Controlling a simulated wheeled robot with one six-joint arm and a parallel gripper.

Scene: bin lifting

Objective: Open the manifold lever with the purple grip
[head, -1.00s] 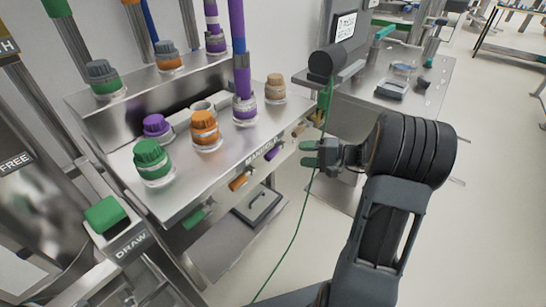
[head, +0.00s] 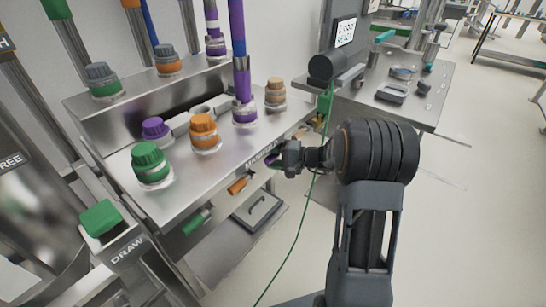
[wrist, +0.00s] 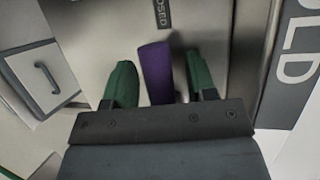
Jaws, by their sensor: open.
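The purple grip (wrist: 155,72) of the manifold lever shows in the wrist view, between the two green fingertips of my gripper (wrist: 160,85). An orange grip (head: 238,186) and a green grip (head: 196,221) stick out from the same face to the left.
Several colored caps, such as an orange one (head: 204,130), stand on the manifold top. A thin green cable (head: 296,232) hangs beside my gripper. The floor to the right is open.

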